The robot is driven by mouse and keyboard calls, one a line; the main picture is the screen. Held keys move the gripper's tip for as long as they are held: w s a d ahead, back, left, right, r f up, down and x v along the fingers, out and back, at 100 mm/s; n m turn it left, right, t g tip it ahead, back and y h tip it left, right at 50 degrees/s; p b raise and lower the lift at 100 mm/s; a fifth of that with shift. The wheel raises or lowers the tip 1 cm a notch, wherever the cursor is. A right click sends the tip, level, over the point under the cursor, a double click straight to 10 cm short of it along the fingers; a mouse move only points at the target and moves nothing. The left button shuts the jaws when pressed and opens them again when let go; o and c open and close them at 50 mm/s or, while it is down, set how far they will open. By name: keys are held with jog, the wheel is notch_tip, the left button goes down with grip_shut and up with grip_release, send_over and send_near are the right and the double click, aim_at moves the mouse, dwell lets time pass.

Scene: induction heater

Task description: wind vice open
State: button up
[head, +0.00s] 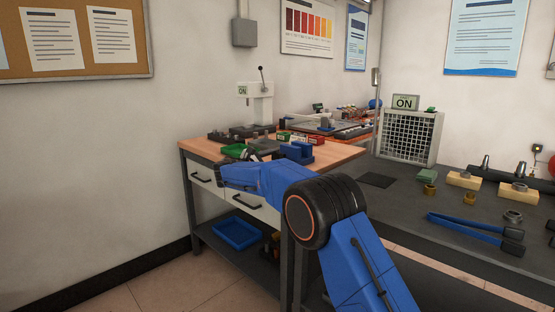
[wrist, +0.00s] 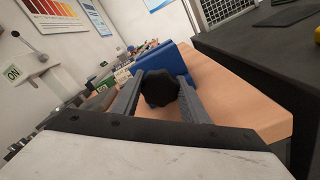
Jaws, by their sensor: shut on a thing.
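The vice (head: 296,152) is blue and sits on the wooden bench top near its front right corner; it also shows in the wrist view (wrist: 180,58). A dark round knob (wrist: 159,88), which appears to be the vice's handle, faces me in the wrist view. My gripper (wrist: 160,92) has its two grey fingers on either side of the knob and is shut on it. In the head view my blue arm reaches to the bench and my gripper (head: 240,153) is small there. The gap between the vice jaws cannot be made out.
The wooden bench top (head: 345,152) has a white press (head: 259,108) at the back and dark blocks beside it. A dark table (head: 400,205) to the right holds blue tongs (head: 470,224), small metal parts and a grille unit (head: 408,137). A blue tray (head: 237,233) lies on the lower shelf.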

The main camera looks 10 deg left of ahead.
jog(key=shift+a+f+n, duration=0.1)
jog(key=shift+n, duration=0.5)
jog(key=o, duration=1)
jog(key=v, duration=1.7)
jog(key=shift+s+a, duration=0.15)
jog(key=shift+s, duration=0.05)
